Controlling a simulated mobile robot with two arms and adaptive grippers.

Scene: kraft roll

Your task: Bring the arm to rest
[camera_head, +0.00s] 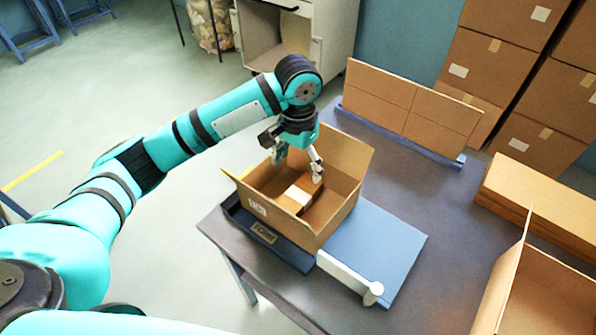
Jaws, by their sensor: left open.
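My left arm reaches in from the left, and my left gripper (297,168) points down over an open cardboard box (338,205). The gripper is open, with its fingertips apart at about the height of the box's rim. Inside the box lies a brown item with a white patch (299,194), below and near the fingertips. I cannot tell whether a fingertip touches it. My right gripper is not in view.
A white roll-ended bar (345,275) lies at the board's front edge. Cardboard panels stand in a blue rack (410,108) behind. Flat cardboard is stacked (540,205) at the right, near another open box (545,290). Stacked cartons (500,60) stand at the back right. Floor at left is mostly clear.

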